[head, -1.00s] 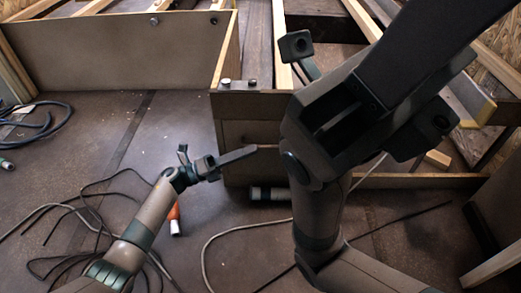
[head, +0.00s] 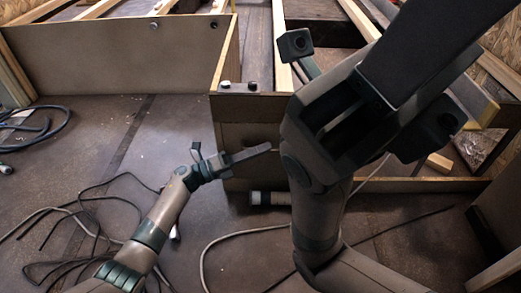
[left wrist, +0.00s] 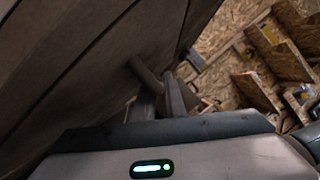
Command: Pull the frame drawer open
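The wooden frame unit (head: 228,108) stands in the middle of the head view, with panels on its front that look like a drawer face (head: 245,134). My left gripper (head: 268,149) reaches in from the left with its fingers across this front. In the left wrist view, its fingers (left wrist: 170,98) are beside a large brown panel (left wrist: 85,60), and a short dark bar (left wrist: 145,74), perhaps a handle, crosses near their tips. I cannot tell whether they touch or grip it. My right gripper (head: 440,35) is raised large at the upper right; its opening is unclear, and its arm hides part of the unit.
A long wooden panel (head: 120,58) runs behind on the left. Dark cables (head: 75,225) lie on the floor at the lower left, and a pale cable (head: 235,232) curves below the unit. A cylinder (head: 268,197) lies at the unit's foot.

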